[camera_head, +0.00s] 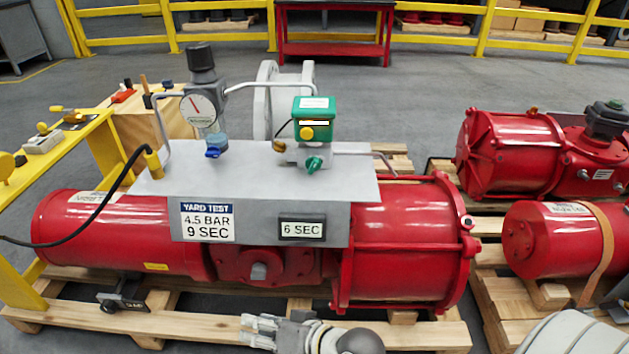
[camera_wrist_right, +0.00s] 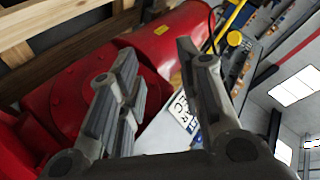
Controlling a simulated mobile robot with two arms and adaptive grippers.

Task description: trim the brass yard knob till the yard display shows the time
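A small brass knob (camera_head: 278,146) sits on the fitting left of the green valve block (camera_head: 314,108), on the grey bracket above the red actuator (camera_head: 400,245). The dark display (camera_head: 301,230) on the bracket's front reads 6 SEC. The YARD TEST sign (camera_head: 207,222) reads 4.5 BAR, 9 SEC; part of it shows in the right wrist view (camera_wrist_right: 183,112). My right gripper (camera_head: 250,328) is low in front of the actuator, well below the knob. Its two fingers (camera_wrist_right: 155,70) are apart with nothing between them. My left gripper is not in view.
A round gauge (camera_head: 198,108) with a blue knob (camera_head: 213,152) stands left on the bracket. A green knob (camera_head: 314,164) is below the valve block. A black cable (camera_head: 100,205) crosses at left. The actuator rests on a wooden pallet (camera_head: 215,320). More red actuators (camera_head: 520,150) stand right.

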